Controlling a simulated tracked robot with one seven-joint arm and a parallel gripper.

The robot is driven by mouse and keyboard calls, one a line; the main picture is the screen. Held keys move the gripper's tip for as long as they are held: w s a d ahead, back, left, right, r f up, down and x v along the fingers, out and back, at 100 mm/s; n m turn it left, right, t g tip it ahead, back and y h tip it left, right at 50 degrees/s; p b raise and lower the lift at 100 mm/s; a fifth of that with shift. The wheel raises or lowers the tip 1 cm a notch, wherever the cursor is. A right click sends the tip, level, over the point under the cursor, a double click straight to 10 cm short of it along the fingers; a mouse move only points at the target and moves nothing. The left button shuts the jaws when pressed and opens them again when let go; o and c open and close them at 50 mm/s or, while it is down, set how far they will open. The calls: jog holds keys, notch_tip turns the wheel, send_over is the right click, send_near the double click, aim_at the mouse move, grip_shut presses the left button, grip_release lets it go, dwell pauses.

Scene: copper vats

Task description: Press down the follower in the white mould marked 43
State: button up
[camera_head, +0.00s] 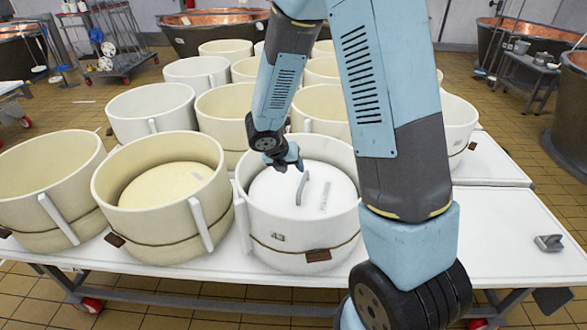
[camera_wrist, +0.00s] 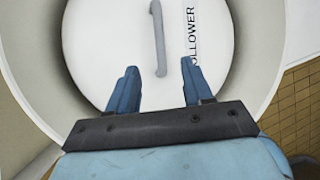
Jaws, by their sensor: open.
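The white mould marked 43 (camera_head: 285,250) stands at the front of the white table, with a brown strap and tag around its lower wall. A white follower (camera_head: 329,187) with a raised grey handle (camera_head: 302,188) lies inside it, below the rim. In the wrist view the follower (camera_wrist: 120,45) shows the printed word "FOLLOWER", partly cut off, and the handle (camera_wrist: 158,40). My gripper (camera_head: 294,165) is above the left back part of the follower. In the wrist view its two fingers (camera_wrist: 157,80) are apart with nothing between them. I cannot tell whether they touch the follower.
A cream mould (camera_head: 150,235) with a cream disc (camera_head: 165,186) inside stands close at the left, and another mould (camera_head: 45,200) beyond it. Several moulds stand behind. A small metal piece (camera_head: 548,242) lies on the table (camera_head: 500,225) at right, where there is free room.

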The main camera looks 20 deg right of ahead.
aim_at(302, 182)
jog(key=x, duration=1.4)
grip_shut()
dwell(0.4)
dwell(0.5)
jog(key=shift+s+a+f, duration=0.1)
jog(key=shift+s+f, duration=0.05)
dwell(1.7)
dwell(0.5)
jog(key=shift+o, duration=0.3)
grip_release()
jog(key=shift+r, duration=0.2)
